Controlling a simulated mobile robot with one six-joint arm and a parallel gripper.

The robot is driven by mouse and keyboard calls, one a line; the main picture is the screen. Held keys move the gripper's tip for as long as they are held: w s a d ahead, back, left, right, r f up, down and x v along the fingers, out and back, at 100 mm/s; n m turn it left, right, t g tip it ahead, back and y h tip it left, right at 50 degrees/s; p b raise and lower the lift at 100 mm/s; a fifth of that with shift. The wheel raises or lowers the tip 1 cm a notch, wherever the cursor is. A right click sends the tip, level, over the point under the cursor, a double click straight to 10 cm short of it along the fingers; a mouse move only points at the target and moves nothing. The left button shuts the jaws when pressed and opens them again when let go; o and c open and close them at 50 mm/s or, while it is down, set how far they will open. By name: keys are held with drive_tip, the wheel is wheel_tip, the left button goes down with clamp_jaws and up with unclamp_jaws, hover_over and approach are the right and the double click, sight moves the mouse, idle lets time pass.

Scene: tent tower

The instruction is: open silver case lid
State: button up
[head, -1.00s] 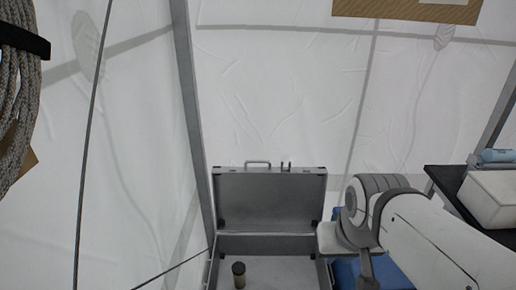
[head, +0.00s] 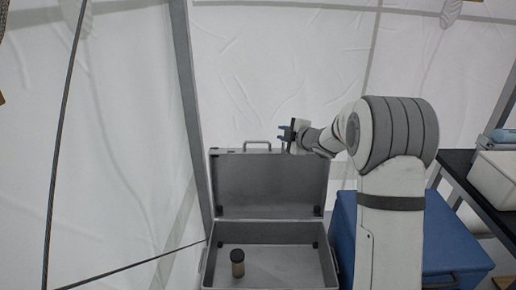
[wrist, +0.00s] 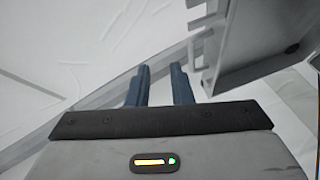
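The silver case (head: 330,262) stands on the floor with its lid (head: 268,187) raised, leaning back near upright. A handle (head: 257,145) is on the lid's top edge. The inside is exposed, and a small dark-capped jar (head: 237,262) stands in it. My gripper (head: 283,134) is just above the lid's top edge, right of the handle. In the wrist view my gripper's two blue fingers (wrist: 160,78) are apart with nothing between them. The lid (wrist: 235,45) shows to their right there, apart from the fingers.
A blue box (head: 450,245) stands right of the case, partly behind my arm. A dark table (head: 455,170) with a white container (head: 497,178) is at the far right. White tent fabric and a grey pole (head: 190,110) are behind and left.

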sight(259, 142)
drive_tip(key=w+a+f+n+y, duration=0.1)
drive_tip(key=w+a+f, duration=0.1)
drive_tip(key=w+a+f+n+g+y, duration=0.1)
drive_tip(key=w+a+f, duration=0.1)
drive_tip(key=a+f, duration=0.1)
drive_tip(key=w+a+f+n+g+y, duration=0.1)
drive_tip(key=w+a+f, duration=0.1)
drive_tip(key=a, duration=0.1)
drive_tip(key=shift+w+a+f+n, duration=0.1)
drive_tip(key=shift+a+f+n, duration=0.05)
drive_tip(key=shift+a+n, duration=0.15)
clamp_jaws()
idle(0.3)
